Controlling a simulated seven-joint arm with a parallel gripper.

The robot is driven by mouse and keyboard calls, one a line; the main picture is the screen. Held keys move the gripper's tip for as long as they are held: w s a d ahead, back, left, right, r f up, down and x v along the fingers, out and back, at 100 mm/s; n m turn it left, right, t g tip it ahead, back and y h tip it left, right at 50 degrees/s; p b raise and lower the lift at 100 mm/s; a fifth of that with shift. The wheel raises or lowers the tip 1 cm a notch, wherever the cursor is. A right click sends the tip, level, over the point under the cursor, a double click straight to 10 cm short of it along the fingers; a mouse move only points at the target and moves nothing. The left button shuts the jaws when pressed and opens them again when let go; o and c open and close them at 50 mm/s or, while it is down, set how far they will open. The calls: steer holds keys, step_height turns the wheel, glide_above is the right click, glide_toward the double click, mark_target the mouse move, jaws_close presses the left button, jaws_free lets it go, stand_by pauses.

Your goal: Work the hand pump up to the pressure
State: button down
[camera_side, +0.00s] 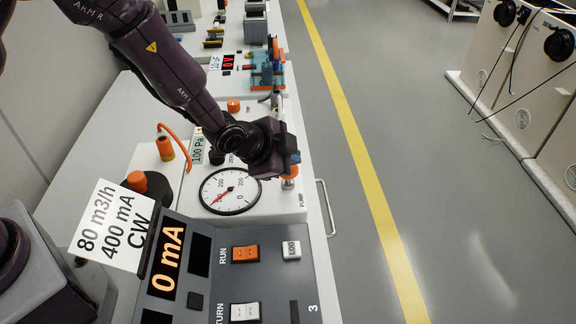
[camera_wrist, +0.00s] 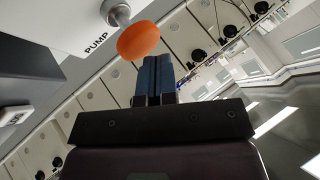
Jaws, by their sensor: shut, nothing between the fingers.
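The hand pump has an orange knob (camera_wrist: 139,40) on a metal stem (camera_wrist: 118,13), beside the word PUMP in the wrist view. In the side view the pump (camera_side: 289,181) shows partly under my gripper (camera_side: 293,160). In the wrist view my gripper (camera_wrist: 154,72) has its blue fingers together, empty, with the tips close to the knob; I cannot tell whether they touch it. The round gauge (camera_side: 230,191) sits left of the pump, with a red needle toward its lower left. A card reading 100 Pa (camera_side: 197,150) stands behind the gauge.
In front is a dark panel (camera_side: 225,290) with a 0 mA display (camera_side: 167,258) and a card (camera_side: 112,225) reading 80 m3/h, 400 mA, CW. An orange plug (camera_side: 165,148) with a cable stands at left. Open floor (camera_side: 440,200) lies to the right.

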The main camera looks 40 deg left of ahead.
steer(key=shift+r, duration=0.45)
steer(key=shift+r, duration=0.1)
steer(key=shift+r, duration=2.45)
steer(key=s+f+n+g, duration=0.2)
steer(key=s+g, duration=0.1)
steer(key=s, duration=0.2)
steer(key=s+a+r+n, duration=0.4)
steer(key=s+a+r, duration=0.3)
steer(key=s+r, duration=0.3)
steer(key=s+a+r+n+y, duration=0.1)
steer(key=s+a+r+n, duration=0.3)
steer(key=s+a+r, duration=0.3)
steer(key=s+r, duration=0.3)
steer(key=s, duration=0.2)
steer(key=shift+a+n, duration=0.2)
steer(key=shift+n, duration=0.2)
